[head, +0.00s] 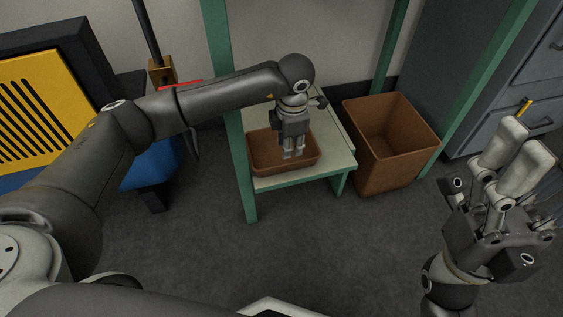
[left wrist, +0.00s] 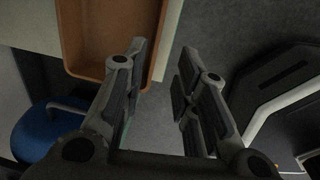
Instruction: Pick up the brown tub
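The brown tub (head: 262,165) is a shallow open tray on a small pale-topped table. My left gripper (head: 292,155) points down over the tub's near part, its fingers in front of the tub's inside. In the left wrist view the tub (left wrist: 88,68) is at the upper left. My left gripper (left wrist: 160,75) is open there; the left finger overlaps the tub, and the tub's right wall shows between the fingers. I cannot tell whether they touch it. My right gripper (head: 526,143) is raised at the right, its fingers apart and empty.
The table (head: 335,150) has a pale top and green legs; green posts stand around it. A larger brown bin (head: 385,180) stands on the floor to its right. A grey drawer cabinet (head: 490,100) is at the right. A yellow slotted panel (head: 40,105) is at the left. The floor in front is clear.

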